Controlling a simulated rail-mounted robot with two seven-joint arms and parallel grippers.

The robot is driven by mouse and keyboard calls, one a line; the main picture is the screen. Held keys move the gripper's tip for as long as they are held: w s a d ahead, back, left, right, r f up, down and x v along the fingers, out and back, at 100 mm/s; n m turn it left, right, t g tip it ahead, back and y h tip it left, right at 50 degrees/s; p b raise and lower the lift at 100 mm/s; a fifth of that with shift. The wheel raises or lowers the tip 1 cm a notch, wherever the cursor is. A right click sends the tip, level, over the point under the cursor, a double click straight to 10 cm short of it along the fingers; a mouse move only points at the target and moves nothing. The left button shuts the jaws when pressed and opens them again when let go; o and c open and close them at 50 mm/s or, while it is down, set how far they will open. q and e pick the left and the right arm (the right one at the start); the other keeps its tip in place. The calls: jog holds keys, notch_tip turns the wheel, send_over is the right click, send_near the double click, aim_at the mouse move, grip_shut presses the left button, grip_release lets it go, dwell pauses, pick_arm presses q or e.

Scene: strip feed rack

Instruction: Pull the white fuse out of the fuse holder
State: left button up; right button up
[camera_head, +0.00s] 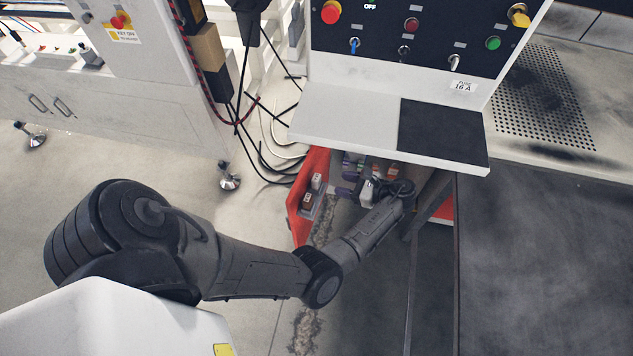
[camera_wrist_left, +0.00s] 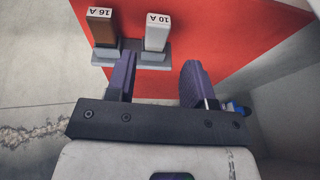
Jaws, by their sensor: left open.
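The white fuse (camera_wrist_left: 157,33), marked 10 A, stands in a grey fuse holder (camera_wrist_left: 148,57) on a red panel, beside a brown fuse (camera_wrist_left: 102,28) marked 16 A. In the head view, the white fuse (camera_head: 317,182) and brown fuse (camera_head: 307,201) are small on the panel's inner face. My left gripper (camera_wrist_left: 158,72) is open and empty, its purple fingers pointing toward the holder. In the wrist view the white fuse lies ahead of the gap between the fingertips. The head view shows the left gripper (camera_head: 346,178) right of the holder, apart from it. My right gripper is out of view.
The red panel (camera_head: 300,221) hangs below the grey-and-black shelf (camera_head: 345,118) of the control console, which overhangs my left gripper. Loose cables (camera_head: 268,150) run behind the panel. A dark surface (camera_head: 545,265) lies at the right. Open floor (camera_head: 240,200) is left of the panel.

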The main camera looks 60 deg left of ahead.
aim_at(320, 182)
pick_arm(q)
jog(key=x, duration=0.4)
jog(key=shift+d, duration=0.1)
jog(key=shift+s+a+f, duration=0.1)
jog(key=shift+s+a, duration=0.05)
jog(key=shift+a, duration=0.15)
jog(key=b+x, duration=0.1)
jog(key=x, duration=0.1)
jog(key=b+x, duration=0.1)
jog(key=x, duration=0.1)
jog(key=shift+s+f, duration=0.25)
jog(key=shift+f, duration=0.15)
jog(key=shift+s+a, duration=0.25)
jog(key=shift+a, duration=0.05)
jog(key=shift+c, duration=0.2)
jog(key=c, duration=0.7)
